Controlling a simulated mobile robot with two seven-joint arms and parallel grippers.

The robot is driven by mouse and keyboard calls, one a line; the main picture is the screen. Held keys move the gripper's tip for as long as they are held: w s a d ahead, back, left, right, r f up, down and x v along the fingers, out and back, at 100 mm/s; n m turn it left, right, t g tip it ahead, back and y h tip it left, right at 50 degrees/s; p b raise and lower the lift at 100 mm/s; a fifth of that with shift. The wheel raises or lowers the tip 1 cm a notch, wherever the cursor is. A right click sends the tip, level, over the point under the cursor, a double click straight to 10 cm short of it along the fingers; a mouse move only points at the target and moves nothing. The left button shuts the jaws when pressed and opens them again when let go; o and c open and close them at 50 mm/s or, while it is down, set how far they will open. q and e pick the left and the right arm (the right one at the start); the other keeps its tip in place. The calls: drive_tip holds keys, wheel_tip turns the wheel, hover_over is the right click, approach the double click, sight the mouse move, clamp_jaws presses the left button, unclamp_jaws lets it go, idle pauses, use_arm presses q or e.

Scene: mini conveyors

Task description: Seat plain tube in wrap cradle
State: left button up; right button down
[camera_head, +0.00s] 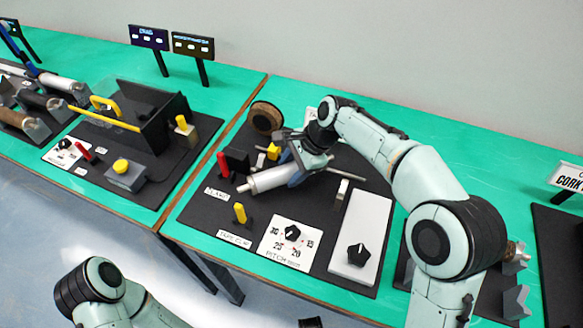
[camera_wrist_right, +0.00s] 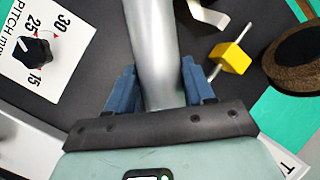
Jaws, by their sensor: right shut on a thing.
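The plain tube (camera_head: 268,180) is smooth and silver-white, with a thin end sticking out to the left. It lies level over or on the black wrapping board (camera_head: 297,205); I cannot tell whether it touches a support. My right gripper (camera_head: 295,178) is shut on the tube. In the right wrist view, the tube (camera_wrist_right: 158,55) runs between the blue fingers of that gripper (camera_wrist_right: 160,95) and out of the top of the picture. I cannot make out the wrap cradle clearly; the tube and gripper cover that area. Part of my left arm shows at the lower left, without a clear view of its gripper.
A red lever (camera_head: 223,165) and a dark block (camera_head: 237,160) stand just left of the tube. A yellow block (camera_head: 273,152) and a cork-coloured roll (camera_head: 266,117) are behind it.

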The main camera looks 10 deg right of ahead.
drive_tip(key=shift+f, duration=0.55)
drive_tip(key=shift+c, duration=2.1)
unclamp_jaws()
drive_tip(key=p+v, duration=0.3)
drive_tip(key=v, duration=1)
drive_tip(key=shift+a+r, duration=0.15)
drive_tip(key=shift+a, duration=0.1)
